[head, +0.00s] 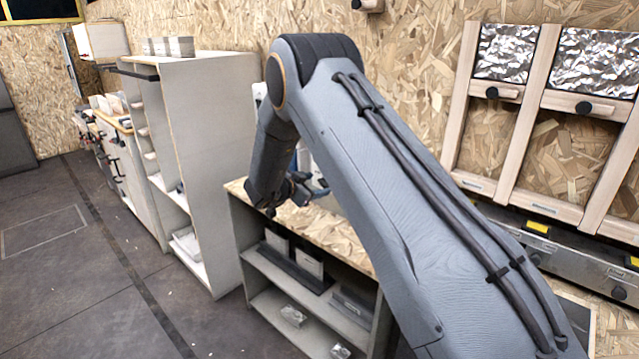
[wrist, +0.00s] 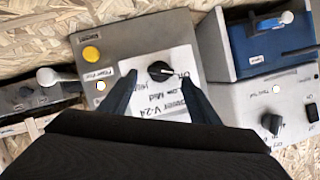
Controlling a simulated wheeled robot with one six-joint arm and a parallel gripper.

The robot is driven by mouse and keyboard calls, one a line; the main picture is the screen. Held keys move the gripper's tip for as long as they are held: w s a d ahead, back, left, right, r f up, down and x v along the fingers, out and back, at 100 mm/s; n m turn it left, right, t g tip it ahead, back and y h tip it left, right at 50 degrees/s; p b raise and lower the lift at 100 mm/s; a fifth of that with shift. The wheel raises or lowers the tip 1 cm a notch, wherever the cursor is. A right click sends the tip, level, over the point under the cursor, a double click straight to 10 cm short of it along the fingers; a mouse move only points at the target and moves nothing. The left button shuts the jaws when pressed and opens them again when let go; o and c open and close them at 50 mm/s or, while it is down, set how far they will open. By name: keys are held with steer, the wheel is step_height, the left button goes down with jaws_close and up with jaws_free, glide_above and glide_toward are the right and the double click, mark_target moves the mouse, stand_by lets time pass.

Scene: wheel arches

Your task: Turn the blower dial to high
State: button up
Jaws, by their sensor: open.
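The blower dial (wrist: 160,71) is a round black knob on a white label plate (wrist: 168,105) of a grey box in the wrist view. Its pale pointer mark points right, toward what looks like the "Off" label. "Low", "Med" and "High" run below it, with "High" at the left. My gripper (wrist: 162,78) is open, with one dark finger on each side of the dial and apparent gaps to both. Contact or height above the plate cannot be told. In the head view my gripper (head: 292,192) is partly hidden by my arm; the dial is not seen there.
The grey box has a yellow button (wrist: 91,54). A blue-topped box (wrist: 272,45) stands close on the right, above a grey box with a black knob (wrist: 271,123). A smaller device with a white-tipped lever (wrist: 48,77) is at left. A tall shelf (head: 210,150) stands beside the workbench (head: 318,225).

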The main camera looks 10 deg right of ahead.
mark_target(322, 184)
steer(key=shift+p+x, duration=0.3)
steer(key=shift+x, duration=1.25)
steer(key=shift+c, duration=0.2)
steer(key=c, duration=1)
